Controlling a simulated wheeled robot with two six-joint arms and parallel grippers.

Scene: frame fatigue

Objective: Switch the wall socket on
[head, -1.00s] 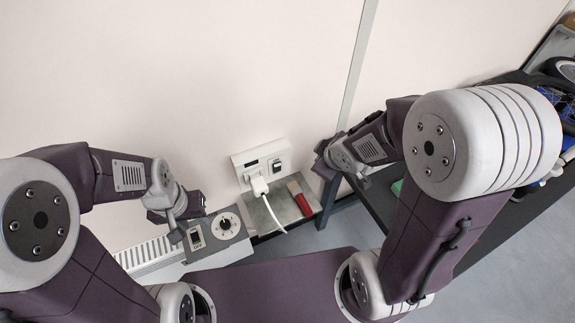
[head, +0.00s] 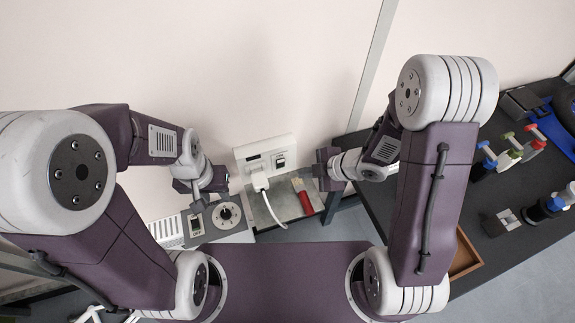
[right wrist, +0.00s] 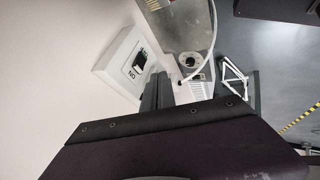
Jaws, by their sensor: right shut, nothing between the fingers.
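The white wall socket (head: 265,156) is on the wall, with a white plug (head: 259,181) in its left part and a dark rocker switch (head: 279,159) on its right. In the right wrist view the socket (right wrist: 118,62) shows the dark rocker (right wrist: 139,62) with ON lettering beside it; I cannot tell which way it is tipped. My right gripper (head: 318,170) is to the right of the socket, apart from it. Its shut, empty fingers (right wrist: 158,92) show in the wrist view. My left gripper (head: 205,190) is left of the socket, over a grey device; its jaws are unclear.
The grey device (head: 213,219) has a dial. A metal plate (head: 268,211) below the socket bears a red-handled tool (head: 304,197). A white cord (head: 271,210) hangs from the plug. A dark table (head: 490,215) with clamps and other items stands at right.

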